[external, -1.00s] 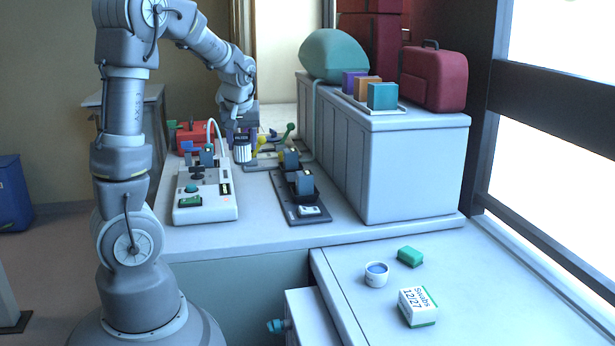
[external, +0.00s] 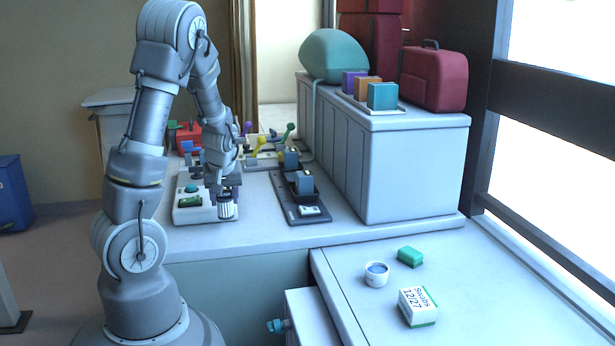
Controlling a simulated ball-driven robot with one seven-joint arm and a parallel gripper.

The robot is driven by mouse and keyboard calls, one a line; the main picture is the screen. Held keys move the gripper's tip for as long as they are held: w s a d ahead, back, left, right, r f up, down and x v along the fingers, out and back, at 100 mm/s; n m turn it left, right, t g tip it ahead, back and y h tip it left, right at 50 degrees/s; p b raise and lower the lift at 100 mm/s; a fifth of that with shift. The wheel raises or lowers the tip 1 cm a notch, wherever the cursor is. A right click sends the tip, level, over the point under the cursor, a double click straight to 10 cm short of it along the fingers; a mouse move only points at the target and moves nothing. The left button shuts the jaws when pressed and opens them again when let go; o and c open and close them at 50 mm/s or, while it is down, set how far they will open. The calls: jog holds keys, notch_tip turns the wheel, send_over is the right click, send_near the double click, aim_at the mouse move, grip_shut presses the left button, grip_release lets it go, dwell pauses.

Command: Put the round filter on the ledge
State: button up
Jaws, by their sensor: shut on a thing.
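The round filter (external: 225,207), a small white ribbed cylinder with a dark top, is in my gripper (external: 224,190). The jaws are shut on it and it hangs upright beneath them. It shows in front of the right front corner of the white device with a green display; I cannot tell its exact height above the counter. No surface is marked as the ledge. A lower white surface (external: 465,290) lies at the front right, and a raised cabinet top (external: 440,121) stands behind it; I cannot tell which is meant.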

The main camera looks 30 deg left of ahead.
aim_at(226, 210)
notch_tip(226, 210, down, 5)
jog(key=shift+f+b, duration=0.1)
jog(key=shift+b, duration=0.9)
jog(key=shift+f, duration=0.15)
jog(key=o, duration=1)
jog(key=shift+o, duration=0.2)
jog(key=shift+d+r, duration=0.15)
jog(key=shift+r, duration=0.4)
jog(key=p+v, duration=0.7)
jog(key=v, duration=0.4)
jog(key=shift+s, duration=0.15)
